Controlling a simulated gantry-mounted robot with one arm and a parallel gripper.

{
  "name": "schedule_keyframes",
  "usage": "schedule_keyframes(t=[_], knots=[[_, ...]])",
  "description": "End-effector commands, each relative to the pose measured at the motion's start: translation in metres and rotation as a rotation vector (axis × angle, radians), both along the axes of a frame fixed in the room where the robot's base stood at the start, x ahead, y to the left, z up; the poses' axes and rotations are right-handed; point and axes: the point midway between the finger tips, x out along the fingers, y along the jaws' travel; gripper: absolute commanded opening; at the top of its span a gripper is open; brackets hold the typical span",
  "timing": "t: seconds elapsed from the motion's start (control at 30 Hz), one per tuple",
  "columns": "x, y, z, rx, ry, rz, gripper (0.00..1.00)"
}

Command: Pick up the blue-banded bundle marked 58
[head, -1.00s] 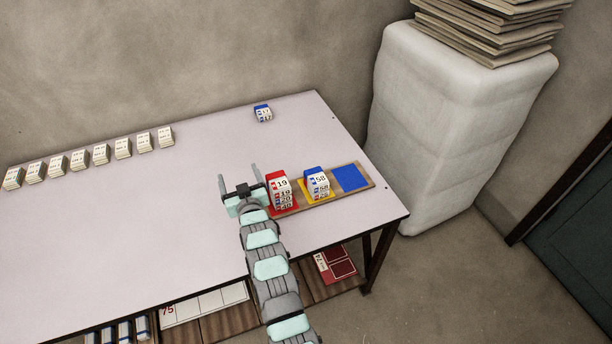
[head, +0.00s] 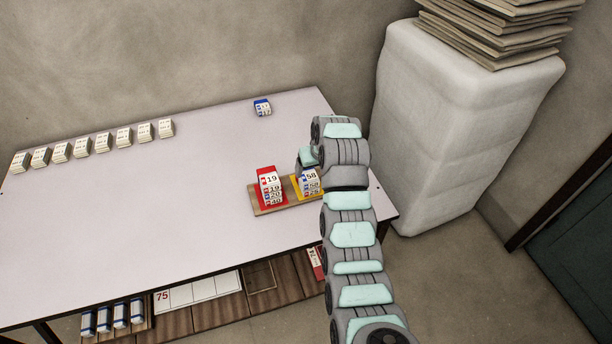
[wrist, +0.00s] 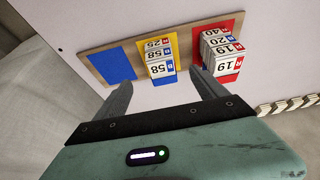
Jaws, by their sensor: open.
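The blue-banded bundle marked 58 (head: 311,177) is on top of a short stack on the yellow pad (head: 295,187). In the wrist view its face (wrist: 160,69) shows with the blue band (wrist: 165,79) on the near side. Below it are another bundle marked 58 and one marked 25. My gripper (wrist: 161,77) is open and empty, its fingers to either side of the stack in the wrist view. I cannot tell its height above the bundle. In the head view my arm hides the fingers and part of the stack.
A red-banded stack topped by 19 (head: 269,178) stands close to the left on the wooden tray (head: 258,203). The blue pad (wrist: 112,66) is empty. A lone blue-banded bundle (head: 262,107) lies near the back edge. Several white bundles (head: 101,143) line the far left.

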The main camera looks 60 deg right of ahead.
Motion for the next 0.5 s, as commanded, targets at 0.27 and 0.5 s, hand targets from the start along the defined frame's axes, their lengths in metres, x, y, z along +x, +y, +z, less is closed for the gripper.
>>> schedule_keyframes(t=[0.27,0.5], knots=[[0.009,-0.008,-0.037,0.007,0.005,0.001,0.82],[0.014,-0.013,-0.047,0.002,0.002,0.000,0.82]])
